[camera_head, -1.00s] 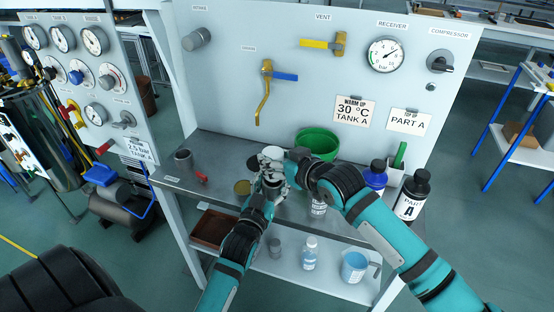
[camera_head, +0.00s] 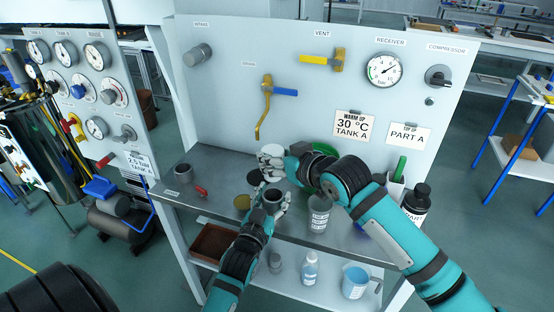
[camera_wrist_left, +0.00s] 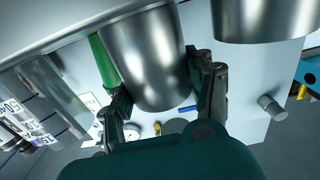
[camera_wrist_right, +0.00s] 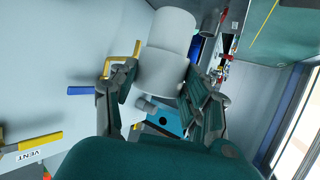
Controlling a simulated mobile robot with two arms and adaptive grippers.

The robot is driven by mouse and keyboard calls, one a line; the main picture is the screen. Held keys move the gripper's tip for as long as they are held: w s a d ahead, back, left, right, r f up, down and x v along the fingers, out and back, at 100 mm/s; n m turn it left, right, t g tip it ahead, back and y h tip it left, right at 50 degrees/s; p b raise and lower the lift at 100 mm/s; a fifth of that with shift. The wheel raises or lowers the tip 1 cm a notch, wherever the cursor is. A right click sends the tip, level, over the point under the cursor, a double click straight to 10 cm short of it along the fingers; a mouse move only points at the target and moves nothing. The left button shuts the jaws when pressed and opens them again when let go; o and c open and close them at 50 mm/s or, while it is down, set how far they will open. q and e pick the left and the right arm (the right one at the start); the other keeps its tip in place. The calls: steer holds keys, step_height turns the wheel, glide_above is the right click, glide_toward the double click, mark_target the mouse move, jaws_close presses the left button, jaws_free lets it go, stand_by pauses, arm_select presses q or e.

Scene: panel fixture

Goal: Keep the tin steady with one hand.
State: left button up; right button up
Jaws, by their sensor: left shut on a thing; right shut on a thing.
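A grey metal tin (camera_head: 272,196) stands at the front of the metal bench, its dark open top facing up. My left gripper (camera_head: 273,204) is shut around it; in the left wrist view the tin (camera_wrist_left: 148,62) sits between both fingers (camera_wrist_left: 160,95). My right gripper (camera_head: 286,163) is above and behind the tin, apart from it. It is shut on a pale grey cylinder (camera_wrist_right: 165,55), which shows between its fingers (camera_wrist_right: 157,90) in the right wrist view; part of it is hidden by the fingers.
A grey labelled bottle (camera_head: 319,217) stands right of the tin. A brass-coloured disc (camera_head: 242,202) and a dark disc (camera_head: 254,177) lie left of it. A grey cup (camera_head: 183,173) is further left.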

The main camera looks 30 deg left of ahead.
steer(key=shift+r, duration=3.8)
arm_select(q)
steer(key=o, duration=1.3)
steer(key=shift+r+v, duration=0.45)
steer(key=shift+v, duration=2.4)
steer(key=shift+r+v, duration=0.5)
steer(key=shift+v, duration=2.35)
steer(key=shift+r+v, duration=0.45)
steer(key=shift+v, duration=2.4)
